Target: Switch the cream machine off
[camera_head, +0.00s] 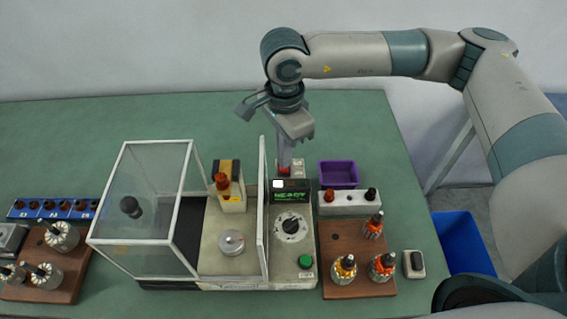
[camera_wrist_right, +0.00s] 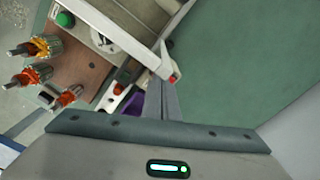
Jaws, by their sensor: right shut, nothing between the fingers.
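The cream machine (camera_head: 210,262) stands in the middle of the bench, with a clear framed guard at its left. Its panel has a small display (camera_head: 290,194) lit with green text that seems to read READY, a dark dial (camera_head: 291,226) and a green button (camera_head: 305,261). A red part (camera_head: 298,170) shows at the machine's back right; a red spot also shows in the right wrist view (camera_wrist_right: 173,79). My right gripper (camera_head: 285,167) points down with shut, empty fingers right at the red part; contact cannot be told. My left gripper is not in view.
A purple bin (camera_head: 338,174), a light block with knobs (camera_head: 349,202) and a wooden board (camera_head: 348,285) of wound armatures stand close right. An upright clear panel (camera_head: 262,215) stands left of the display. A blue rack (camera_head: 52,209) is far left. The bench behind is clear.

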